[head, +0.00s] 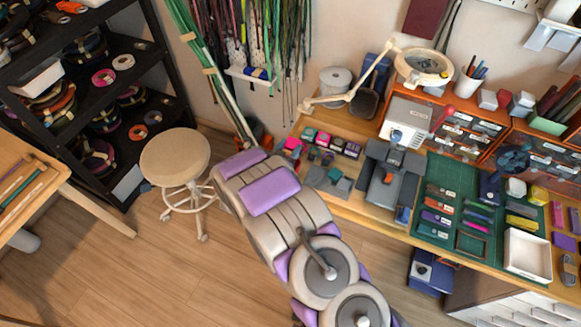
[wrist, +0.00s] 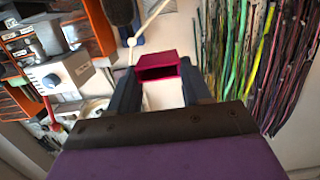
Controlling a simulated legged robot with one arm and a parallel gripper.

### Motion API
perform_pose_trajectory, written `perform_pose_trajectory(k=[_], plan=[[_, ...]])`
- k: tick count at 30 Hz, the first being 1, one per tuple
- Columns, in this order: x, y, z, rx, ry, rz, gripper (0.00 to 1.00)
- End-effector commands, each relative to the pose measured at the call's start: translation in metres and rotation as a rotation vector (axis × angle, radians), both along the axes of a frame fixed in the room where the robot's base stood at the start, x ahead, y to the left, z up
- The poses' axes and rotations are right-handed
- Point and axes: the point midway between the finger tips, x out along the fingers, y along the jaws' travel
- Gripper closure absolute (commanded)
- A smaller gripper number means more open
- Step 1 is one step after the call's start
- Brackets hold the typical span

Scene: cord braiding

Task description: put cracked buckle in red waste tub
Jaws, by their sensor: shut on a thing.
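In the wrist view my gripper (wrist: 160,80) is shut on a hollow crimson piece (wrist: 158,58), held between the dark fingertips. I take it to be the cracked buckle; no crack can be made out. I cannot identify the red waste tub for sure. A small orange-red thing (head: 267,142) shows partly behind my arm, beside the workbench, but its shape is too hidden to tell.
The workbench (head: 345,203) carries a green mat (head: 455,238) with small parts, a white tray (head: 528,252) and a magnifier lamp (head: 423,66). Cords hang on the back wall. A stool (head: 175,157) stands left of my arm. Wooden floor (head: 170,270) is clear at lower left.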

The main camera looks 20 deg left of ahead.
Motion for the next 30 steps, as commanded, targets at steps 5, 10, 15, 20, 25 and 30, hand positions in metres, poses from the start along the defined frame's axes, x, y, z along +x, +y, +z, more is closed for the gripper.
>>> perform_pose_trajectory(k=[5, 10, 15, 20, 25, 30], plan=[[0.0, 0.0, -0.023, -0.003, 0.001, 0.0, 0.8], [0.0, 0.0, -0.042, -0.001, 0.001, 0.0, 0.8], [0.0, 0.0, -0.05, 0.0, 0.0, 0.0, 0.8], [0.0, -0.001, -0.05, 0.0, 0.0, 0.0, 0.8], [0.0, -0.001, -0.05, 0.0, 0.0, -0.001, 0.44], [0.0, 0.0, -0.05, 0.0, 0.001, -0.001, 0.28]])
